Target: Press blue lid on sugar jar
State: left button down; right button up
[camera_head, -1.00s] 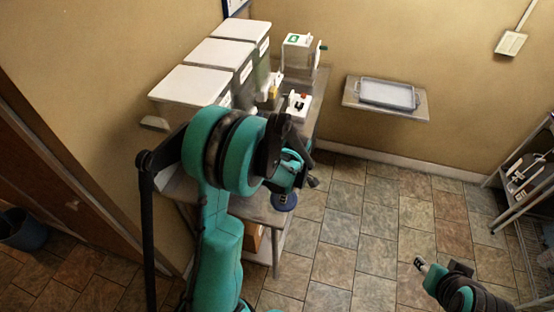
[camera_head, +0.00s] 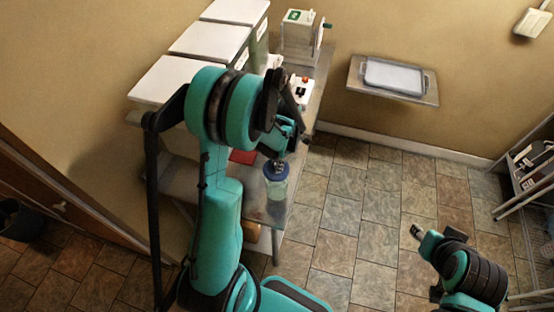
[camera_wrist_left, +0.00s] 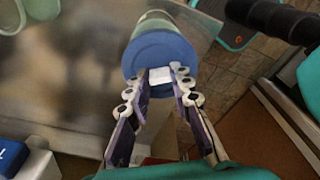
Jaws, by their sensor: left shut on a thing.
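The blue lid (camera_head: 275,172) is at the top of the sugar jar (camera_head: 277,188), a clear pale-green jar near the table's right edge. The wrist view shows the blue lid (camera_wrist_left: 162,50) large, with the jar (camera_wrist_left: 157,20) behind it. My left gripper (camera_head: 279,158) is directly above, its fingertips (camera_wrist_left: 160,76) shut on a pale piece at the lid's middle. The lid looks lined up with the jar, but I cannot tell whether it is fully seated. My right gripper (camera_head: 415,231) hangs over the floor at the right, away from the jar; its jaws are too small to read.
Several white-lidded buckets (camera_head: 210,39) line the table's left side. A white device with a crank (camera_head: 300,34) stands at the back. A red item (camera_head: 243,156) lies near my left arm. A wall shelf holds a tray (camera_head: 394,77). The middle floor is clear.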

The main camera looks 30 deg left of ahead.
pick_arm(q)
notch_tip(320, 180, down, 5)
jog(key=b, duration=0.3)
jog(key=shift+w+r, duration=0.15)
jog(key=shift+f+b, duration=0.4)
jog(key=shift+f, duration=0.05)
jog(key=shift+w+b, duration=0.1)
jog(key=shift+b, duration=0.4)
dwell(0.8)
jog(key=shift+f+b, duration=0.15)
jog(key=shift+b, duration=0.5)
dwell(1.0)
dwell(0.3)
jog(key=c, duration=0.8)
grip_release()
